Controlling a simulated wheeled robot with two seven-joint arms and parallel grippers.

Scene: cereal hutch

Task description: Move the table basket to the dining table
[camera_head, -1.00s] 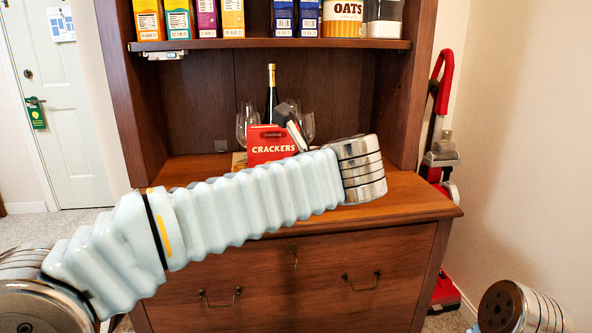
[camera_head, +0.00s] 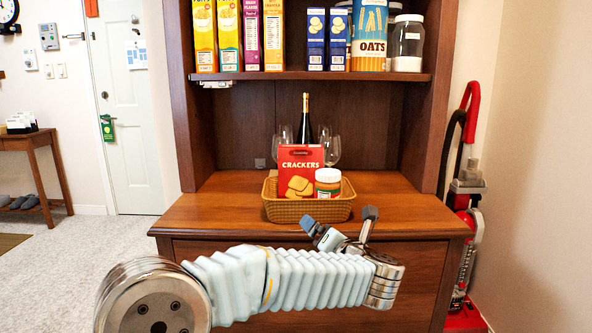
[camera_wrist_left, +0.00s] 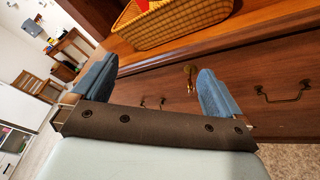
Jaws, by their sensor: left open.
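The table basket (camera_head: 309,210) is a yellow-brown woven tray-like basket on the hutch's wooden counter. It holds a red crackers box (camera_head: 300,168) and a jar (camera_head: 328,182) with a pale lid. The basket also shows at the top of the left wrist view (camera_wrist_left: 175,24). My left gripper (camera_head: 340,222) is open and empty, in front of the counter edge, just below and in front of the basket, not touching it. Its two blue-padded fingers (camera_wrist_left: 150,85) stand apart in the left wrist view, facing the drawer front. My right gripper is not in view. The dining table is not recognisable here.
The hutch counter (camera_head: 225,205) is clear left and right of the basket. A bottle (camera_head: 306,120) and wine glasses (camera_head: 333,150) stand behind it. A shelf (camera_head: 320,76) with cereal boxes hangs above. A red vacuum cleaner (camera_head: 468,190) stands at the right. Open floor lies at the left.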

